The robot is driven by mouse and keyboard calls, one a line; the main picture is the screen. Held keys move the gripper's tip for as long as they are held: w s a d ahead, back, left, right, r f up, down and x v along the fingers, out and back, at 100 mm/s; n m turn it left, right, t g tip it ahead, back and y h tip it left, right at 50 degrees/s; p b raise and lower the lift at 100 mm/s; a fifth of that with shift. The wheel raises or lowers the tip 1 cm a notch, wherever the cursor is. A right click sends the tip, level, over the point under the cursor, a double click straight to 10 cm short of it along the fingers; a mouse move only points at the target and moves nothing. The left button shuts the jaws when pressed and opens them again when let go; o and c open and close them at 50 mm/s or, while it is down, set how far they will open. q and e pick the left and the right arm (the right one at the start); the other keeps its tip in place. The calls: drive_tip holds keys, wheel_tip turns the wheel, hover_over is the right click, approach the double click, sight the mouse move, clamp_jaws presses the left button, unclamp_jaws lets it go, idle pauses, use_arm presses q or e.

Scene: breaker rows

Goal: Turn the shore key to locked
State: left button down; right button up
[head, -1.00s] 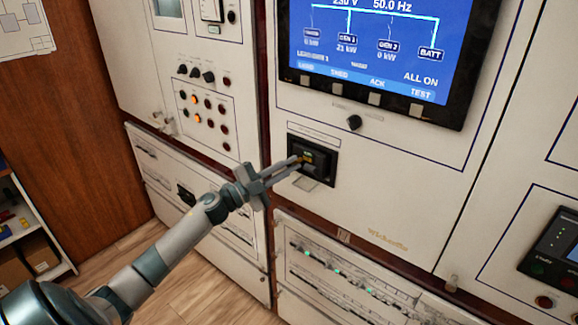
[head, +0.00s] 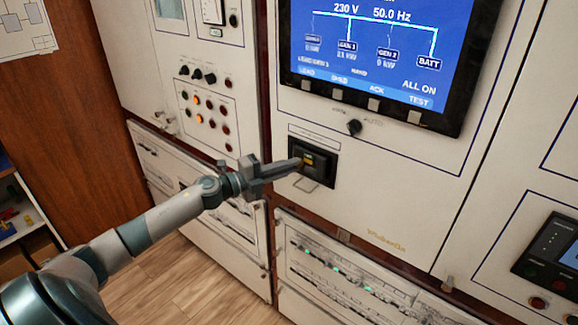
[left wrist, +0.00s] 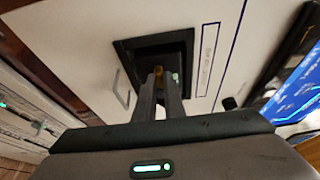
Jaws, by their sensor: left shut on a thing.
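My right gripper is not in view.
A black knob (head: 354,127) sits just above the recess, under the large blue screen (head: 375,45). A small metal loop (head: 307,184) is below the recess. A row of breakers with green lights (head: 340,275) is lower down. Wooden floor lies at lower left.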

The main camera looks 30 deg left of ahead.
use_arm(q)
drive_tip(key=shift+f, duration=0.1)
drive_tip(key=c, duration=1.8)
unclamp_jaws()
drive_tip(key=shift+c, duration=0.2)
drive_tip(key=b+v, duration=0.6)
drive_tip(key=v, duration=1.1)
drive_tip(key=shift+s, duration=0.2)
